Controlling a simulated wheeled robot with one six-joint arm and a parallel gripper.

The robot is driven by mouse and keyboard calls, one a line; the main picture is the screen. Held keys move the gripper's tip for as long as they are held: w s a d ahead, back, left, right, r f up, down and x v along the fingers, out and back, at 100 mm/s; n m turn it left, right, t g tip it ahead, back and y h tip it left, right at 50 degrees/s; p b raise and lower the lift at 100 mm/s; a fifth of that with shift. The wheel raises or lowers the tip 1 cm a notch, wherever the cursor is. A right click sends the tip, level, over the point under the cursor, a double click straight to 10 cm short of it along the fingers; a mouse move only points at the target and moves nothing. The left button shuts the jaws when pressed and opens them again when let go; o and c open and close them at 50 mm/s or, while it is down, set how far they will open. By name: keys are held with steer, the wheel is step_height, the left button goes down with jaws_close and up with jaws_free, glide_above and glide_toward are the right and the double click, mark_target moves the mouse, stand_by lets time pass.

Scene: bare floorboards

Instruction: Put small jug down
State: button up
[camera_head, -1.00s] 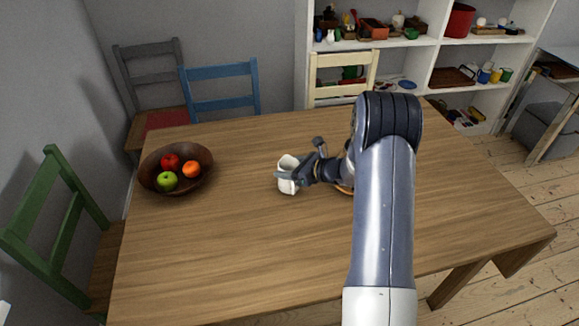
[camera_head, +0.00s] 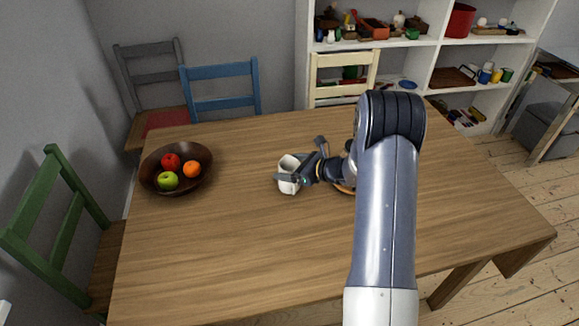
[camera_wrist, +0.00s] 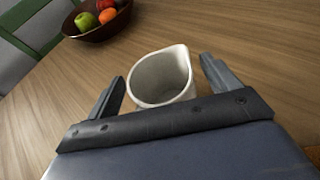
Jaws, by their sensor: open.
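The small jug (camera_head: 287,178) is white and stands upright on the wooden table (camera_head: 230,240), near its middle. In the wrist view the jug (camera_wrist: 160,78) sits between the two fingers of my gripper (camera_wrist: 165,88), with its opening facing up. My gripper (camera_head: 297,166) is open, and a gap shows between the jug and the right finger. The left finger is close to the jug's left side; I cannot tell if it touches. The jug's lower part is mostly hidden by the gripper in the wrist view.
A dark bowl (camera_head: 150,187) with a green apple, a red apple and an orange stands at the table's left. An orange-rimmed round object (camera_head: 341,188) is partly hidden behind my arm. Chairs surround the table's far and left sides. The table's front is clear.

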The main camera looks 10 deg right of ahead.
steer(key=v, duration=1.1)
steer(key=shift+s+d+b, duration=0.2)
steer(key=shift+b, duration=0.15)
steer(key=shift+w+a, duration=0.1)
steer(key=p+x, duration=0.1)
steer(key=x, duration=1)
steer(key=shift+w+a+f, duration=0.1)
steer(key=shift+w+a, duration=0.1)
steer(key=shift+a, duration=0.1)
steer(key=shift+w, duration=0.15)
steer(key=shift+r, duration=1.55)
